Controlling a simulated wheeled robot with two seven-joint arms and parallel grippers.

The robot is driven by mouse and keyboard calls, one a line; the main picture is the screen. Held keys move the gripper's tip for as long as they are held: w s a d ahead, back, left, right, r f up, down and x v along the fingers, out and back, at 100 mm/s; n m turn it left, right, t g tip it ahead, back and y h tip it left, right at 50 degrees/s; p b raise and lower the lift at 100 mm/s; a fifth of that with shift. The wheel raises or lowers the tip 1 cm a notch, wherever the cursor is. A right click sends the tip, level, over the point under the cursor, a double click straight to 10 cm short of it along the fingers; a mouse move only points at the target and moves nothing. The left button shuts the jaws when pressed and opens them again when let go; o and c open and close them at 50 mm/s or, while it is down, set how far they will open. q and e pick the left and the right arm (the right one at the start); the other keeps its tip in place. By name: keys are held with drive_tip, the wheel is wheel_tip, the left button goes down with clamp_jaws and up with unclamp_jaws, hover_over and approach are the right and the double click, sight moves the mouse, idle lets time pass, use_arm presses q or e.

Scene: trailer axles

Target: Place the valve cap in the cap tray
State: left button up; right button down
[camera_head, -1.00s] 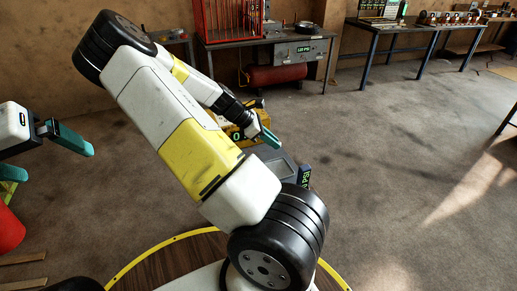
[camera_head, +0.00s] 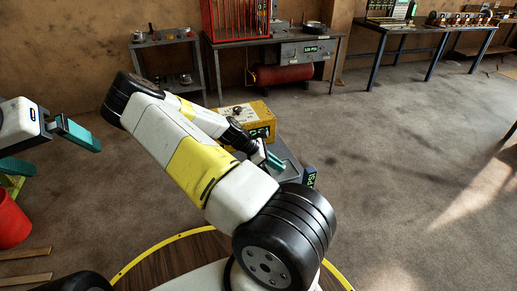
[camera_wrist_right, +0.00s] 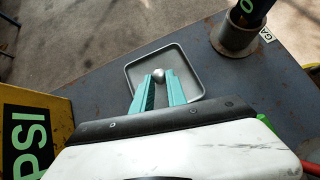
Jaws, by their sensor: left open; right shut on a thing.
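My right gripper (camera_wrist_right: 158,88) has its teal fingers shut on a small round silver valve cap (camera_wrist_right: 158,75) at the fingertips. It also shows in the head view (camera_head: 272,160), where the cap cannot be made out. In the right wrist view the cap appears over the shallow grey square cap tray (camera_wrist_right: 182,58), whose near side is hidden by the fingers. I cannot tell the cap's height above the tray floor. My left gripper (camera_head: 48,150) is open and empty at the left edge of the head view.
The tray sits on a dark grey worktop (camera_wrist_right: 95,85). A yellow box (camera_wrist_right: 60,125) with a green PSI display stands left of the tray. A round metal holder (camera_wrist_right: 233,42) with a dark tool stands at its far right. A red bucket (camera_head: 14,218) is at far left.

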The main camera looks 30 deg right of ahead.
drive_tip(key=shift+f, duration=0.55)
drive_tip(key=c, duration=1.3)
unclamp_jaws()
drive_tip(key=shift+s, duration=0.1)
